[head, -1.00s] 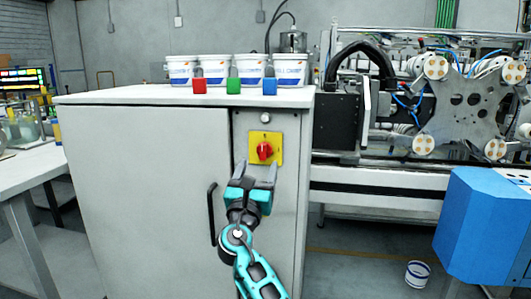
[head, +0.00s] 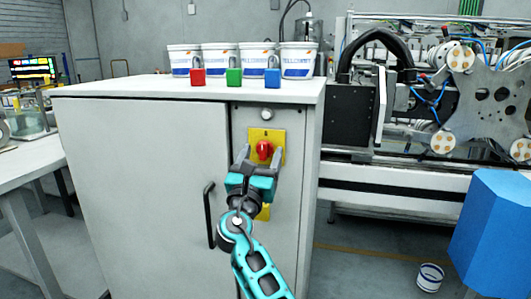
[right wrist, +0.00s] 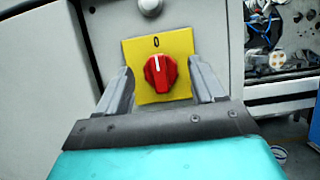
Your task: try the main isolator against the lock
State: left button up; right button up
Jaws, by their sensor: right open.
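The main isolator is a red rotary knob (head: 264,150) on a yellow plate (head: 257,133) on the cabinet's narrow right panel. In the right wrist view, the knob (right wrist: 160,75) has its white mark upward at the "0" on the plate (right wrist: 130,50). My right gripper (head: 261,158) is open, its fingers on either side of the knob's lower part; I cannot tell whether they touch it. No lock shows on the isolator. Padlock-like red (head: 198,77), green (head: 234,77) and blue (head: 272,77) blocks stand on the cabinet top. My left gripper is out of view.
Several white tubs (head: 298,60) stand behind the blocks. A black door handle (head: 210,215) is left of my right arm. A yellow patch (head: 264,213) shows below the gripper. A machine (head: 430,100) and a blue box (head: 492,230) are at right.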

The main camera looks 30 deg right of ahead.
jog(key=shift+w+d+r, duration=0.1)
jog(key=shift+w, duration=0.05)
dwell(0.3)
jog(key=shift+c, duration=0.9)
jog(key=c, duration=0.8)
jog(key=shift+m+g+b, duration=0.3)
jog(key=shift+m+b, duration=0.05)
jog(key=shift+m, duration=0.35)
jog(key=shift+c, duration=0.2)
jog(key=shift+m+g+h, duration=0.4)
jog(key=shift+m+h, duration=0.2)
jog(key=shift+m, duration=0.3)
jog(key=o, duration=1)
